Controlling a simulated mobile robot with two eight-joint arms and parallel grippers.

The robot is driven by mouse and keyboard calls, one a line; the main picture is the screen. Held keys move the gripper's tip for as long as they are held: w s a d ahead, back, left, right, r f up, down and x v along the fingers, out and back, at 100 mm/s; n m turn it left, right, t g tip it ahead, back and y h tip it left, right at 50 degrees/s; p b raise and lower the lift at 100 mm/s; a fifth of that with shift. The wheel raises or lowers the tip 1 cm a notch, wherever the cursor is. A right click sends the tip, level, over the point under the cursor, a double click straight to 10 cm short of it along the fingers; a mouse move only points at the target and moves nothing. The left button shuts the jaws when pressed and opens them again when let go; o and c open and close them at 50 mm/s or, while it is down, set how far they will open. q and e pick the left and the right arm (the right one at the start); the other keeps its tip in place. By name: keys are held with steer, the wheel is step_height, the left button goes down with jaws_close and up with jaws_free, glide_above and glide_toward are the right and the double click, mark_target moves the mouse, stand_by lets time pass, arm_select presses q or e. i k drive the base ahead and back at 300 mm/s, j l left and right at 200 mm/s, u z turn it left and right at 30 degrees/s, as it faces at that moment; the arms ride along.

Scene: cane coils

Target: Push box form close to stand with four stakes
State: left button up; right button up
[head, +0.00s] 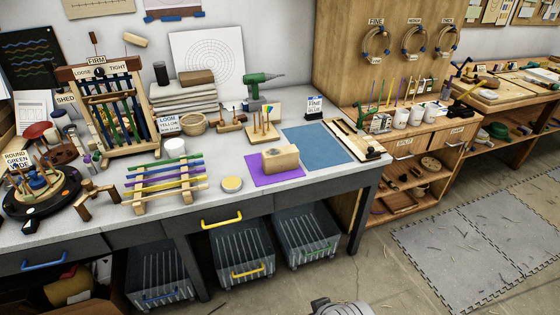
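The box form (281,159), a light wooden block with a round opening, sits on the purple mat (262,176) near the front of the worktable. The stand with stakes (262,136), a small light wooden base with upright pegs, stands just behind it and a little to the left. A coloured piece shows among its pegs. A narrow gap seems to separate the box form from the stand.
A blue mat (317,144) lies to the right of the box form. A round yellowish disc (232,184) lies to its left, beside a rack of coloured sticks (165,182). A green drill (259,83) stands behind the stand. The table's front edge is close.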

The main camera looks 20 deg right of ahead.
mark_target(275, 159)
steer(key=i+l, duration=0.3)
steer(key=i, duration=0.15)
steer(key=i+l, duration=0.55)
steer(key=i, duration=0.3)
steer(key=l+z, duration=0.05)
